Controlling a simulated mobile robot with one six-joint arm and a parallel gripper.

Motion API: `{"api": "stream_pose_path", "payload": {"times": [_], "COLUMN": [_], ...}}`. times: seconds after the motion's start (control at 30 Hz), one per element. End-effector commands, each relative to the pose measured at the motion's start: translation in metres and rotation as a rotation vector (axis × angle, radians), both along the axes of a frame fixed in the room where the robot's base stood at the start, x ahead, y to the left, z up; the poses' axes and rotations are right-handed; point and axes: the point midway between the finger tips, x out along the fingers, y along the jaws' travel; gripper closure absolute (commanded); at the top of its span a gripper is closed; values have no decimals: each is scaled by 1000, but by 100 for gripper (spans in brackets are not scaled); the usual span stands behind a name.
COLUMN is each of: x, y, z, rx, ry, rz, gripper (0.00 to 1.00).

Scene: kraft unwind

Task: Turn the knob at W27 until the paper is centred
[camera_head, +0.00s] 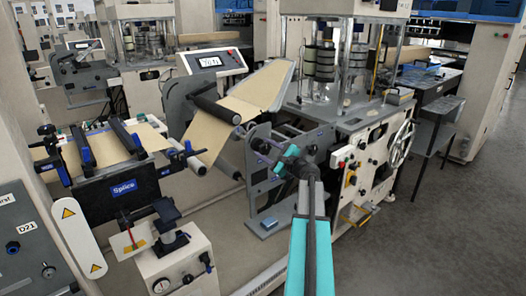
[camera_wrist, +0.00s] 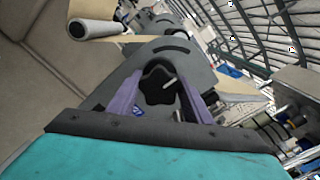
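In the wrist view a black lobed knob (camera_wrist: 158,86) sits on a dark grey machine plate (camera_wrist: 190,62). My gripper (camera_wrist: 160,92) is open, with one purple finger on either side of the knob. I cannot tell whether the fingers touch it. In the head view my gripper (camera_head: 268,152) reaches the side frame of the unwind stand, and the knob cannot be made out there. No W27 label is readable. The brown paper (camera_head: 258,92) runs over a black roller (camera_head: 216,109) and down to the left. Whether it is centred is not clear.
A display panel (camera_head: 216,61) stands behind the roller. The splice table (camera_head: 118,188) is at left, with a gauge box (camera_head: 180,268) in front. A machine with a handwheel (camera_head: 401,143) stands right of my arm. The grey floor (camera_head: 440,240) at right is clear.

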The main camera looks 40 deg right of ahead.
Motion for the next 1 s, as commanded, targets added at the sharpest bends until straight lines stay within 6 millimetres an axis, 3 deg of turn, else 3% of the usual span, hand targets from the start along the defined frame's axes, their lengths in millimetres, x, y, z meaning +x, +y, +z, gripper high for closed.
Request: {"api": "stream_pose_path", "payload": {"times": [0.03,0.1,1.0], "x": [0,0,0], "y": [0,0,0], "z": [0,0,1], "rx": [0,0,179], "ry": [0,0,-12], "rz": [0,0,0], "gripper": [68,77,77]}}
